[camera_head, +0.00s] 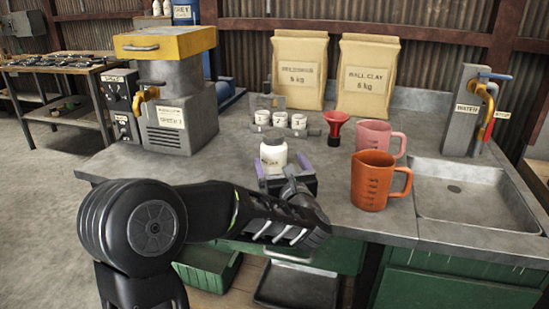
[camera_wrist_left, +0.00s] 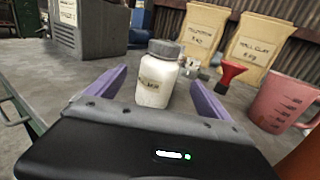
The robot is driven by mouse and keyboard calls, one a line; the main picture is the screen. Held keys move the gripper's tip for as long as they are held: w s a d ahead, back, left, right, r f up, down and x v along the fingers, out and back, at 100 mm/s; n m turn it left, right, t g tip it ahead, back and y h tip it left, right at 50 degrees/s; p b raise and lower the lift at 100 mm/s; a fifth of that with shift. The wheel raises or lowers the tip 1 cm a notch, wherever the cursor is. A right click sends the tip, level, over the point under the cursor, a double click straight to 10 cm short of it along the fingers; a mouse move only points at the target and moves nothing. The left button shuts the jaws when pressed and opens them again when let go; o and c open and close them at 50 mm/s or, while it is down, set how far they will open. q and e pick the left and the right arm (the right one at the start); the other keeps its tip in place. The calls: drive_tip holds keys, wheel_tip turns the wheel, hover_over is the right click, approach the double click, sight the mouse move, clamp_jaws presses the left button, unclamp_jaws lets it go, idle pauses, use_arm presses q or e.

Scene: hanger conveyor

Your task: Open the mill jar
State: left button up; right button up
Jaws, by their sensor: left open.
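The mill jar, a white bottle with a label (camera_head: 273,157), stands upright on the grey bench top. Its grey lid (camera_wrist_left: 164,49) is on. My left gripper (camera_head: 282,164) is open and low over the bench at the jar, with its purple fingers apart. In the left wrist view the jar (camera_wrist_left: 157,83) appears between the two fingertips (camera_wrist_left: 157,78). I see no finger touching it, and cannot tell how far it reaches in between them. My right gripper is not in view.
An orange jug (camera_head: 372,182) and a pink jug (camera_head: 378,137) stand right of the gripper, before the sink (camera_head: 470,195). A yellow-topped machine (camera_head: 165,95) stands left.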

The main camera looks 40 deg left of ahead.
sight(274, 147)
use_arm(q)
drive_tip(key=shift+x, duration=1.35)
drive_tip(key=shift+p+x, duration=0.7)
drive_tip(key=shift+x, duration=1.9)
drive_tip(key=c, duration=2)
drive_tip(key=shift+r, duration=0.15)
drive_tip(key=shift+r, duration=0.1)
